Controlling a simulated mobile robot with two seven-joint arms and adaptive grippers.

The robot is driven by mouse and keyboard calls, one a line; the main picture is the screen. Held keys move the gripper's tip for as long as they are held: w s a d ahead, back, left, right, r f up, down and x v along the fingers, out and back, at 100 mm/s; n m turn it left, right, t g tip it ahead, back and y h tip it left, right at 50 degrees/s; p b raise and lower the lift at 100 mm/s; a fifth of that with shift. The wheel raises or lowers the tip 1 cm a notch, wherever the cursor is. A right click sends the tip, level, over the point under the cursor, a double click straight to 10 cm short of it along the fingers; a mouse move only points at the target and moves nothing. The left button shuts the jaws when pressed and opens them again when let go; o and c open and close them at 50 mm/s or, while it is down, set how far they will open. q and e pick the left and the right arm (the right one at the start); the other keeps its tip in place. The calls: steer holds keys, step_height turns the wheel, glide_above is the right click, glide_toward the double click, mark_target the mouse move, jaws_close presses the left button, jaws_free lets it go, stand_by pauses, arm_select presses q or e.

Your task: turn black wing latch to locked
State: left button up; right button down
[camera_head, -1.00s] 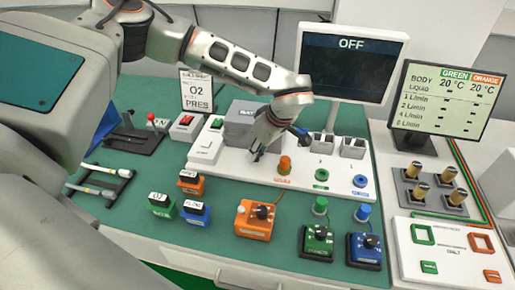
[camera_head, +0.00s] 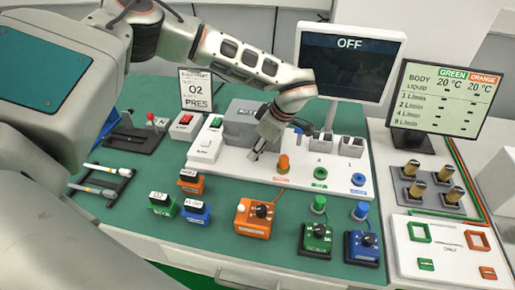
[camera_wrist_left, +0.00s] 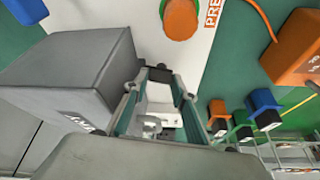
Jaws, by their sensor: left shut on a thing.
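My left gripper (camera_head: 256,154) reaches down to the white panel (camera_head: 300,180), beside the grey box (camera_head: 243,122). In the left wrist view its two teal fingers (camera_wrist_left: 158,82) converge on a small dark piece (camera_wrist_left: 158,73) at the panel, which looks like the black wing latch. The fingers are shut on it. In the head view the latch is hidden by the gripper, and I cannot tell its turn angle. My right gripper is not in view.
An orange knob (camera_head: 283,163) stands just right of the gripper. The monitor (camera_head: 350,62) reading OFF is behind. Orange (camera_head: 254,218), green (camera_head: 315,240) and blue (camera_head: 362,247) vaporiser-like units stand in front. Small coloured blocks (camera_head: 190,182) are at front left. Green mat between them is bare.

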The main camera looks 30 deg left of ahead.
arm_select(q)
steer(key=o, duration=1.1)
steer(key=shift+r, duration=0.1)
steer(key=shift+w+d+r, duration=0.15)
steer(key=shift+r, duration=0.3)
steer(key=v, duration=0.7)
steer(key=shift+s, duration=0.25)
steer(key=shift+d, duration=0.1)
steer(key=shift+c, duration=0.4)
